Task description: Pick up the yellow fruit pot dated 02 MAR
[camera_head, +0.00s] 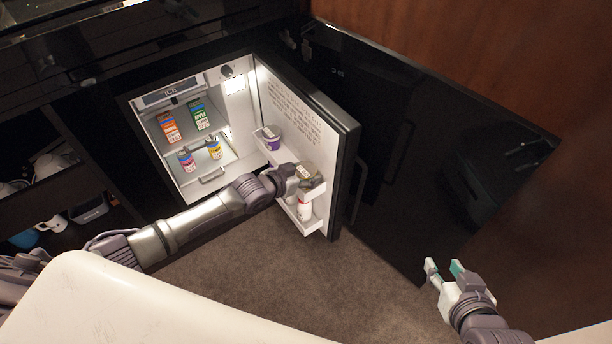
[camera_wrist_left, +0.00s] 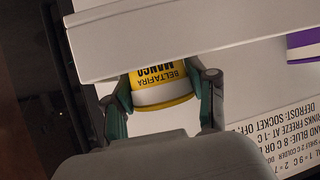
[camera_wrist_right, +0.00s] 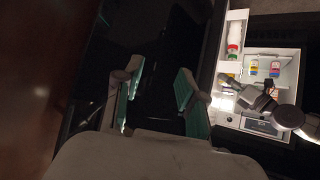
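A yellow pot (camera_wrist_left: 160,88) with a white band and the words BELTAFIRA MANGO shows upside down in the left wrist view. It is in the fridge door's upper shelf, partly hidden by the pale shelf front (camera_wrist_left: 190,35). No date is readable on it. My left gripper (camera_head: 292,172) is at this shelf. In the left wrist view my left gripper (camera_wrist_left: 163,98) is open, with one teal-padded finger on each side of the pot; firm contact cannot be made out. My right gripper (camera_head: 443,268) is open and empty, away from the fridge.
A purple-and-white pot (camera_head: 271,138) stands in the door shelf beside my left gripper. A white bottle (camera_head: 304,208) is in the lower door shelf. Cartons (camera_head: 200,114) and small bottles (camera_head: 214,148) stand inside the fridge. The open door (camera_head: 345,150) stands beside a black cabinet (camera_head: 400,170).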

